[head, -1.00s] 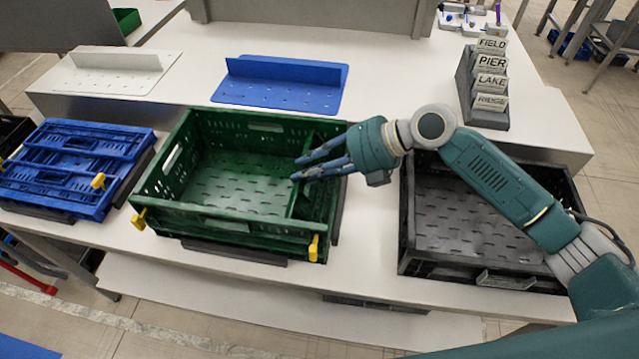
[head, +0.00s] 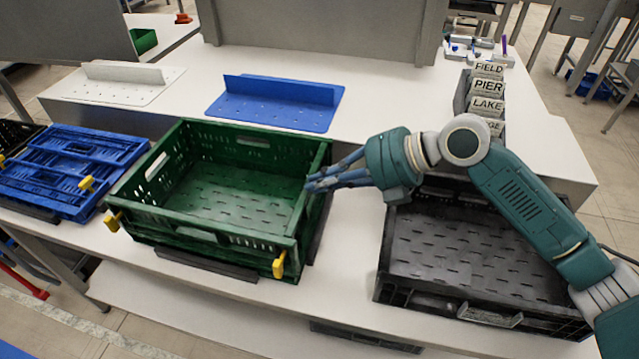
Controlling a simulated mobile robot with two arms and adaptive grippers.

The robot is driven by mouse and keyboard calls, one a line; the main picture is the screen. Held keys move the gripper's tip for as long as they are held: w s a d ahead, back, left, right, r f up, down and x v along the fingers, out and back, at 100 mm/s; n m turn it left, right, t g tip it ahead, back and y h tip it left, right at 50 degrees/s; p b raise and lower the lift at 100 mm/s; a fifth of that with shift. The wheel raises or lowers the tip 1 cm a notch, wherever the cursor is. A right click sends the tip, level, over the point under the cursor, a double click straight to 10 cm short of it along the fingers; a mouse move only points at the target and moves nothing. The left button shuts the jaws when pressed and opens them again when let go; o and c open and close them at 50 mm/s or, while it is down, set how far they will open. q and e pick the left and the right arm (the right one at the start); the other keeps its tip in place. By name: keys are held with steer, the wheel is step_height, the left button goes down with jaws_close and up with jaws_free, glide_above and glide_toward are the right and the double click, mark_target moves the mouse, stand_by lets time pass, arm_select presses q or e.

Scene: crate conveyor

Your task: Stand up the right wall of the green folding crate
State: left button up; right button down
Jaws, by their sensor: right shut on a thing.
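The green folding crate (head: 230,238) stands on the white table, with its far, left and near walls upright. Its right wall (head: 302,226) also stands, upright or nearly so, in line with the ends of the far and near walls. My right gripper (head: 309,185) reaches in from the right and is shut on the upper part of this wall, about midway along it. The fingers hide part of the wall's top edge. Yellow latches (head: 279,264) show at the near corners. My left gripper is not in view.
A folded blue crate (head: 70,170) lies to the left and an open black crate (head: 470,245) stands to the right, under my right arm. Behind are a blue panel (head: 275,105), a white panel (head: 115,82) and a rack of word blocks (head: 487,87).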

steer(key=shift+w+d+f, duration=0.15)
steer(key=shift+w+f, duration=0.05)
steer(key=shift+f, duration=0.45)
steer(key=shift+w+d+f, duration=0.1)
steer(key=shift+w+f, duration=0.05)
steer(key=shift+f, duration=0.45)
steer(key=c, duration=2.4)
jaws_free()
steer(key=shift+s+r, duration=0.1)
steer(key=o, duration=0.4)
steer(key=shift+a, duration=0.1)
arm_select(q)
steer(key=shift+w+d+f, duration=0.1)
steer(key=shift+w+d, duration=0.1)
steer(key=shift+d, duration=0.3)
arm_select(e)
steer(key=o, duration=0.3)
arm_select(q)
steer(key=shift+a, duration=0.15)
arm_select(e)
steer(key=shift+o, duration=0.2)
steer(key=v, duration=1.2)
steer(key=shift+r, duration=0.2)
steer(key=shift+a+r, duration=0.1)
